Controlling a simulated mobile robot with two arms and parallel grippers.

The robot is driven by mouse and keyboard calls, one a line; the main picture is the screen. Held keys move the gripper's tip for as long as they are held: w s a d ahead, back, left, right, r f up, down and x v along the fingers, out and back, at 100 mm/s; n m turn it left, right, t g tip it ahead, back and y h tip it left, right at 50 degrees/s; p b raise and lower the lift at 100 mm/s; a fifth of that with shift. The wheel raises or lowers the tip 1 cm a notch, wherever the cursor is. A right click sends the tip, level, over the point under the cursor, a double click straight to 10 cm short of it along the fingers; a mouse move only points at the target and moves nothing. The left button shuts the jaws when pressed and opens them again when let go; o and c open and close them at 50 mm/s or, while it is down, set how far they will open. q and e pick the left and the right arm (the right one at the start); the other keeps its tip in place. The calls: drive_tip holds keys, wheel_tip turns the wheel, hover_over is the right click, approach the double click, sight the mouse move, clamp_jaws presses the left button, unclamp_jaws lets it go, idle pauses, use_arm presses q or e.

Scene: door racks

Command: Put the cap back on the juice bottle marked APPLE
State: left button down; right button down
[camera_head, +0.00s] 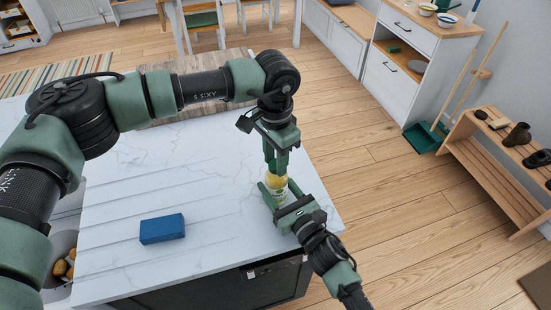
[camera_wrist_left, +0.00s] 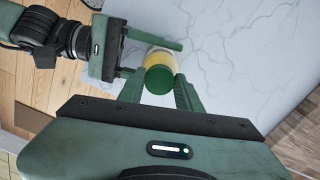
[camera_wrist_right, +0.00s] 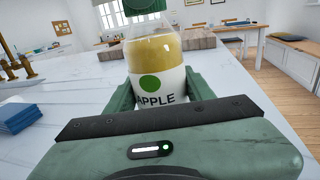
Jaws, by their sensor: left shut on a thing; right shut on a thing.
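The juice bottle (camera_head: 277,183) stands upright at the right side of the marble counter. The right wrist view shows its yellow juice and white label with a green dot and the word APPLE (camera_wrist_right: 157,92). My right gripper (camera_head: 280,192) is shut around the bottle's lower part. My left gripper (camera_head: 275,166) points down over the bottle, shut on a green cap (camera_wrist_left: 159,80). The cap (camera_wrist_right: 143,5) is at the bottle's mouth, cut off by the top edge of the right wrist view. I cannot tell whether it is seated on the neck.
A blue block (camera_head: 162,229) lies on the marble counter (camera_head: 215,215) to the left, with free counter around it. A wooden rack (camera_head: 500,165) stands apart on the right.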

use_arm(q)
drive_tip(key=c, duration=1)
unclamp_jaws()
drive_tip(key=shift+o, duration=0.2)
drive_tip(key=shift+r, duration=2.25)
drive_tip(key=shift+c, duration=0.2)
